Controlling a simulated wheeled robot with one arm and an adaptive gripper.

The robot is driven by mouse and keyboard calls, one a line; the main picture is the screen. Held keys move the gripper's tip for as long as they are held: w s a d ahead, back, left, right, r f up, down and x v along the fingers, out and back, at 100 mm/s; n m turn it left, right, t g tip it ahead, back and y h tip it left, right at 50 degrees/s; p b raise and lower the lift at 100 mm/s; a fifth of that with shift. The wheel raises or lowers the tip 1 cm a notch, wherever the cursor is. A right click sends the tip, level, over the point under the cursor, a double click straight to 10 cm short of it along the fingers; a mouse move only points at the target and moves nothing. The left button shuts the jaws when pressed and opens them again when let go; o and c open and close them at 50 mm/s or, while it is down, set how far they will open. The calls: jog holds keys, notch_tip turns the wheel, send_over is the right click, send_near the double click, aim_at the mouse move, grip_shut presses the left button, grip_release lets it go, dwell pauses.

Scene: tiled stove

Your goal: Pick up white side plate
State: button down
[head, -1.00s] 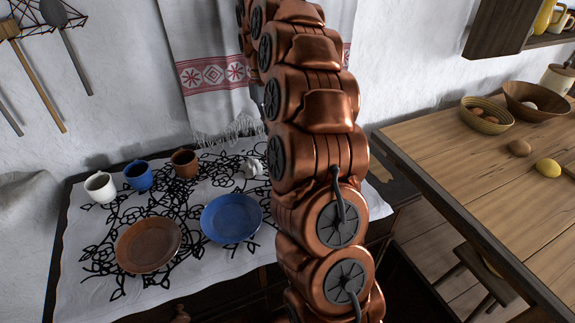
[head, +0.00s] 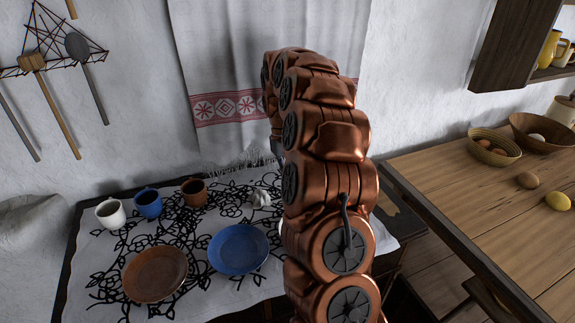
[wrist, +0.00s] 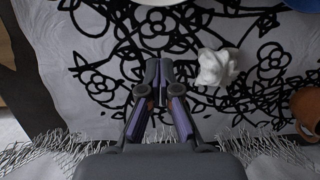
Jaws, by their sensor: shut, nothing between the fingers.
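A white rounded rim, which looks like the white side plate (wrist: 160,2), is cut off at the top edge of the wrist view. In the head view my arm covers most or all of that part of the table. My gripper (wrist: 160,66) is shut and empty over the black-patterned white cloth, with the plate rim beyond its fingertips. In the head view my gripper is hidden behind my arm.
A blue plate (head: 238,249), a brown plate (head: 155,274), a white mug (head: 111,213), a blue mug (head: 148,203), a brown mug (head: 194,192) and a small white lumpy object (head: 260,198) share the cloth. A wooden table (head: 480,200) stands right.

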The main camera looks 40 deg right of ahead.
jog(key=p+x, duration=0.1)
jog(key=x, duration=0.2)
jog(key=shift+s+f, duration=0.1)
jog(key=shift+f, duration=0.05)
jog(key=shift+s+f, duration=0.2)
jog(key=shift+s+a+r+p, duration=0.1)
jog(key=shift+s+a+p, duration=0.1)
jog(key=shift+s, duration=0.15)
jog(key=shift+s+a+p, duration=0.1)
jog(key=shift+s+p, duration=0.1)
jog(key=shift+s, duration=0.2)
jog(key=shift+s+a+p, duration=0.2)
jog(key=shift+s+p, duration=0.15)
jog(key=shift+s, duration=0.6)
